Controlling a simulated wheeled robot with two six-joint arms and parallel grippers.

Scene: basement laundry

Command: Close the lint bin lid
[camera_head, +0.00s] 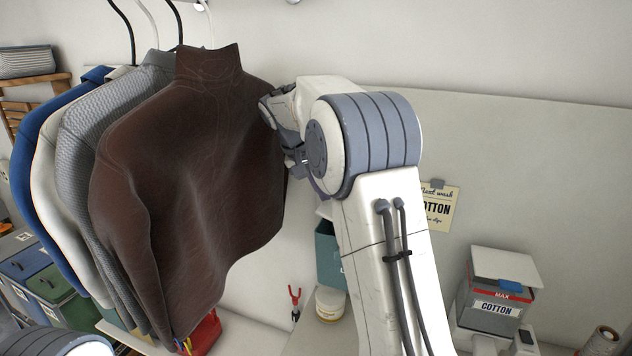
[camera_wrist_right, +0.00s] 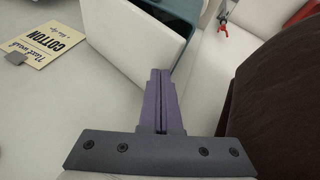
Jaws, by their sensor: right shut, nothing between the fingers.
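A teal bin (camera_head: 329,256) stands low behind my right arm in the head view, with a pale part (camera_head: 325,210) above it. In the right wrist view a white panel (camera_wrist_right: 130,42) stands beside a teal surface (camera_wrist_right: 176,12); I cannot tell for certain whether the panel is the lid. My right gripper (camera_head: 317,186) is shut and empty above the bin in the head view. Its purple fingers (camera_wrist_right: 162,75) point toward the panel's lower edge in the wrist view. My left gripper is out of view.
A brown sweater (camera_head: 190,190) and other hanging garments fill the left, close beside my right gripper. A cotton sign (camera_head: 441,208) is on the wall. A lidded grey container (camera_head: 499,285) labelled cotton stands at the right.

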